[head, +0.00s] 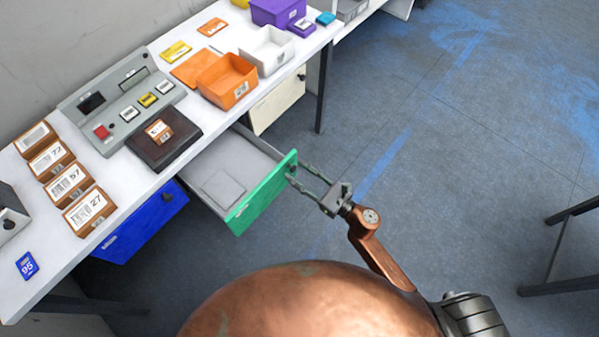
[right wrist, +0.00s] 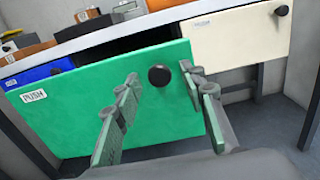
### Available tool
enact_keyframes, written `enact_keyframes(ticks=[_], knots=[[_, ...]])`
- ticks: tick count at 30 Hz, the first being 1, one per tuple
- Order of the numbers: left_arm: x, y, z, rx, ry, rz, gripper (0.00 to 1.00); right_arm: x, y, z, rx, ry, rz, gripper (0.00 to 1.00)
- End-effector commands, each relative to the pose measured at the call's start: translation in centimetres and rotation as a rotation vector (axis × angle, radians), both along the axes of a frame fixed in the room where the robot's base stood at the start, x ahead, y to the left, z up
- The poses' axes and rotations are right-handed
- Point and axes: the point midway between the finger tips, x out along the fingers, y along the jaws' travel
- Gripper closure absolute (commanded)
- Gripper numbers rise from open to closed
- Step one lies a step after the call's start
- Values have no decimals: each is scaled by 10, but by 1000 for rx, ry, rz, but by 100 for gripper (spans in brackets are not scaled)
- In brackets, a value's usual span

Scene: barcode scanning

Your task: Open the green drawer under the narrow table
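The green drawer (head: 262,192) is pulled well out from under the narrow table (head: 20,290); its grey inside shows in the head view. Its green front also fills the middle of the right wrist view (right wrist: 70,105), with a round black knob (right wrist: 160,76). My right gripper (head: 300,174) is at the drawer front on its right side. In the right wrist view its two fingers (right wrist: 160,82) are spread, one on each side of the knob, with gaps between them and the knob. My left gripper is not in view.
A blue drawer (head: 142,222) and a cream drawer (head: 277,102) sit shut on either side. The tabletop holds a grey scanning panel (head: 110,90), a dark pad with a brown box, and orange, white and purple bins. The floor right of the drawer is clear.

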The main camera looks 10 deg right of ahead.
Motion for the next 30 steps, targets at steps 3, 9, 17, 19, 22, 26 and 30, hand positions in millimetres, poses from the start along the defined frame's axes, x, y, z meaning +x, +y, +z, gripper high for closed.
enact_keyframes(ticks=[3,9,17,19,22,26,30], knots=[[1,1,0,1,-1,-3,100,-1,-1,0,0,0,-1,62],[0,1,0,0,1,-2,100,-21,-16,-2,0,4,-2,62],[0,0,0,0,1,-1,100,-63,-50,-1,0,4,-2,62],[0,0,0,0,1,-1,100,-73,-58,-1,-1,3,-2,62],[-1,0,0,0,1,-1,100,-84,-67,-1,0,2,-2,62],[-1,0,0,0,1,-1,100,-92,-73,0,0,1,-1,62],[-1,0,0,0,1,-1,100,-94,-75,0,0,0,-1,62]])
